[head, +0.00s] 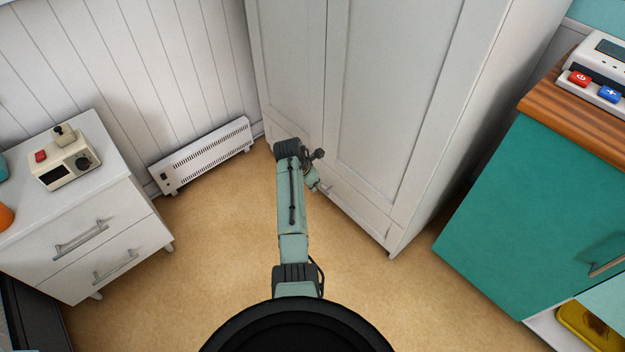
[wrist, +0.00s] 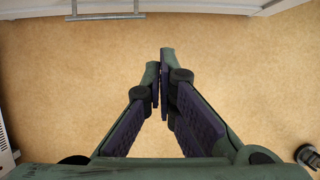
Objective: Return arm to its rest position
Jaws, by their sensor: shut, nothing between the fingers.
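My gripper (wrist: 160,75) shows in the wrist view with its two dark green fingers drawn together. There is nothing between them. Bare tan floor (wrist: 60,80) lies beyond the fingertips. In the head view my pale green arm (head: 291,200) reaches forward from the bottom centre and bends down near the white wardrobe. The gripper's fingers are hard to make out there, so I cannot tell its exact gap to the wardrobe.
The white wardrobe (head: 395,100) stands ahead. A white heater (head: 205,155) is by the panelled wall at left. A white drawer unit (head: 85,240) stands left, a teal cabinet (head: 530,210) right. The floor (head: 210,240) between them is clear.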

